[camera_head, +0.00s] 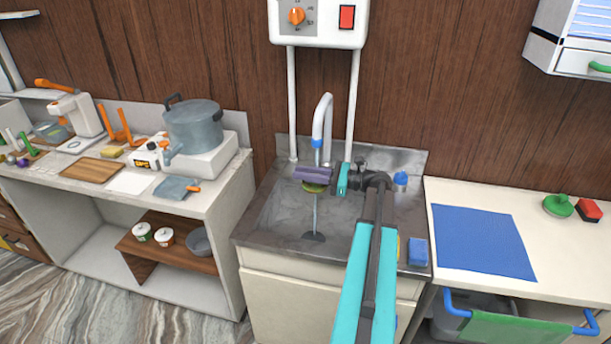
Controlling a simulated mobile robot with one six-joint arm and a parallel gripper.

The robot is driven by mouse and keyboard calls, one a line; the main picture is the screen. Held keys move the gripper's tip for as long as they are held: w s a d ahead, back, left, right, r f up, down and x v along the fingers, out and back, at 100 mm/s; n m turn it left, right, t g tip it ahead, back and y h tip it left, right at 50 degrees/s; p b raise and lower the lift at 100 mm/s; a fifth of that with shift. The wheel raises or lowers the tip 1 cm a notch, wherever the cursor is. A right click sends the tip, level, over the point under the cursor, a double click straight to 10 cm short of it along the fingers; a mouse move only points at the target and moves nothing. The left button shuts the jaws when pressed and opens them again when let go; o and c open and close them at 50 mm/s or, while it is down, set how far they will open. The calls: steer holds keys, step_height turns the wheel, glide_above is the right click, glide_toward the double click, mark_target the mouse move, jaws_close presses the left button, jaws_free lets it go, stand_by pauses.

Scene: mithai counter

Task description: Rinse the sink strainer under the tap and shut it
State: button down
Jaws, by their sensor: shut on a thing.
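The tap (322,125) has a white and blue spout arching over the metal sink (270,215). A thin stream of water runs from it into the basin, down to a dark drain (313,237). My gripper (312,178) is under the spout, in the path of the stream. It is shut on a small olive-green piece (314,188), which looks like the strainer; the purple-grey jaws hide most of it. The piece is held above the basin floor. A blue knob (400,178) sits at the sink's back right and may be the tap's handle.
A blue sponge (417,252) lies on the sink's right rim. A blue mat (480,241) lies on the right counter. A large pot (194,125) stands on the left counter. Two white pipes rise behind the sink to a control box (318,22).

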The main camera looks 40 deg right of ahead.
mark_target(310, 186)
steer(key=shift+w+d+f, duration=0.1)
steer(key=shift+w+d, duration=0.15)
steer(key=shift+w, duration=0.25)
steer(key=shift+s+d+p, duration=0.3)
steer(key=shift+d+p, duration=0.1)
steer(key=shift+d, duration=0.15)
stand_by(0.4)
steer(key=shift+w+a, duration=0.25)
steer(key=shift+a, duration=0.25)
stand_by(0.7)
steer(key=shift+s+a, duration=0.1)
steer(key=shift+s, duration=0.05)
stand_by(0.4)
steer(key=shift+s+a+p, duration=0.25)
steer(key=shift+s+a, duration=0.35)
steer(key=shift+s, duration=0.5)
steer(key=shift+s+a+p, duration=0.2)
steer(key=shift+s+a, duration=0.45)
steer(key=shift+s, duration=0.5)
steer(key=shift+s+a+p, duration=0.25)
steer(key=shift+s+a, duration=0.35)
steer(key=shift+s, duration=0.5)
steer(key=s+a+r+p, duration=0.2)
steer(key=s+r+p, duration=0.1)
steer(key=s+r, duration=0.1)
steer(key=shift+s+a, duration=0.2)
stand_by(0.3)
stand_by(0.5)
